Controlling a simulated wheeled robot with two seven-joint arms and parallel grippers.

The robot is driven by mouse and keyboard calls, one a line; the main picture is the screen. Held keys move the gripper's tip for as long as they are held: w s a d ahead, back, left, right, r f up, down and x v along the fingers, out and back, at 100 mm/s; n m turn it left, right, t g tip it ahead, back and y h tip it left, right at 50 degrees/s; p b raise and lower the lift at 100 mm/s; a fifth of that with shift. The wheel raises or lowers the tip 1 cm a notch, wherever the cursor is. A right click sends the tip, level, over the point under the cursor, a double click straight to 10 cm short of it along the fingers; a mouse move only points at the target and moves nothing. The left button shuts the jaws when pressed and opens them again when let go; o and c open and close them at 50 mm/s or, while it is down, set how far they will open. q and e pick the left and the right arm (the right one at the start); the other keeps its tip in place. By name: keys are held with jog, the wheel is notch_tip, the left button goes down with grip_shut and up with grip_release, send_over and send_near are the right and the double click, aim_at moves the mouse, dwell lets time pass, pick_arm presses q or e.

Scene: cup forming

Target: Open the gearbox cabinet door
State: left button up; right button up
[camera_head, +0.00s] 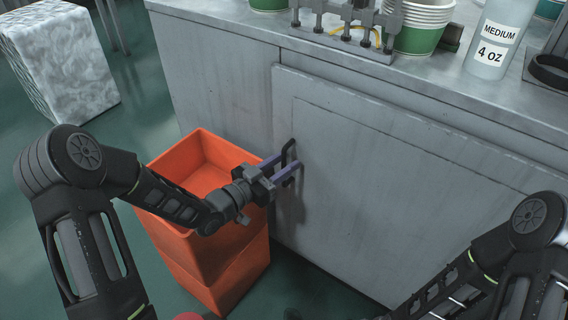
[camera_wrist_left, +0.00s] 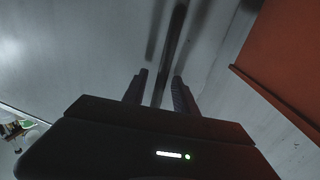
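The gearbox cabinet door (camera_head: 390,190) is a grey panel in the front of the grey cabinet, and it looks shut. Its dark bar handle (camera_head: 291,147) is near the door's left edge, partly hidden by my gripper. My left gripper (camera_head: 289,161) is at the handle, with its purple fingers pointing at the door. In the left wrist view the handle (camera_wrist_left: 176,40) runs between the two fingers of my left gripper (camera_wrist_left: 161,80). The fingers are apart, one on each side of the bar, with gaps visible. My right arm shows at the lower right; its gripper is out of view.
Stacked orange bins (camera_head: 190,165) stand on the floor close to the cabinet, beneath my left forearm. The countertop (camera_head: 440,90) holds green-and-white cups (camera_head: 418,30), a metal fixture (camera_head: 345,35) and a labelled container (camera_head: 497,40). A pale textured block (camera_head: 60,65) stands at the far left.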

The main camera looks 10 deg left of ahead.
pick_arm(q)
grip_shut()
dwell(0.3)
dwell(1.1)
